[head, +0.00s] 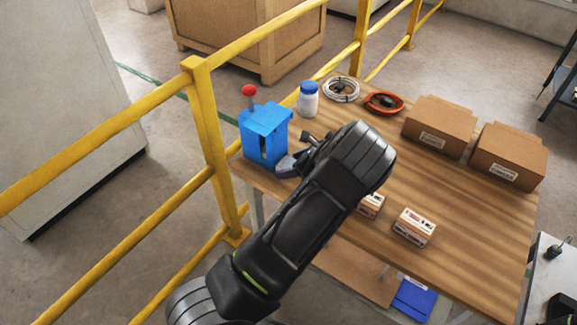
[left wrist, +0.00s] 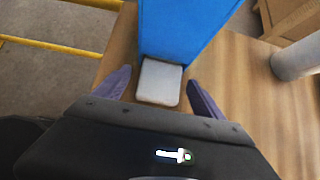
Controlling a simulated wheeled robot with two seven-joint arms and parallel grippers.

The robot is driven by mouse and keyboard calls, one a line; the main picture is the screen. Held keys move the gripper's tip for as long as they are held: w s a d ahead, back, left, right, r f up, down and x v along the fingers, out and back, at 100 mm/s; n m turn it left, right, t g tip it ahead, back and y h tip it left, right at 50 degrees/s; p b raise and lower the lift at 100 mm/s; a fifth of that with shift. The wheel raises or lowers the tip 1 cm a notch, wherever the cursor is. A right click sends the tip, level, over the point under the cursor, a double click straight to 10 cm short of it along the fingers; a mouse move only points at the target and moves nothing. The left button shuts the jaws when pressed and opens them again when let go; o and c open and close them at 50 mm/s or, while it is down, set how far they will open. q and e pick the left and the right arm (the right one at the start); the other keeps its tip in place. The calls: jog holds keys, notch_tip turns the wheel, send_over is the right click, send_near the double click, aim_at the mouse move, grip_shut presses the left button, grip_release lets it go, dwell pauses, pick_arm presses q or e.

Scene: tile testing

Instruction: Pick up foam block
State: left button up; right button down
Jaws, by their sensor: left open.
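A pale grey-white block (left wrist: 160,84), which looks like the foam block, sits against the foot of a blue box (left wrist: 182,25) in the left wrist view. My left gripper (left wrist: 158,76) is open, with one purple finger on each side of the block; contact cannot be told. In the head view the left gripper (head: 289,164) is low at the front right of the blue box (head: 262,133), which has a dark slot and a red ball on a stem. My right gripper is not in view.
A white bottle with a blue cap (head: 308,99), a white cable coil (head: 341,89) and an orange coil (head: 384,103) lie behind. Cartons (head: 439,125) stand at the right, small boxes (head: 414,227) near the front. A yellow railing (head: 207,130) runs along the table's left side.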

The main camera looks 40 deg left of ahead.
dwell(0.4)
pick_arm(q)
jog(key=c, duration=1.4)
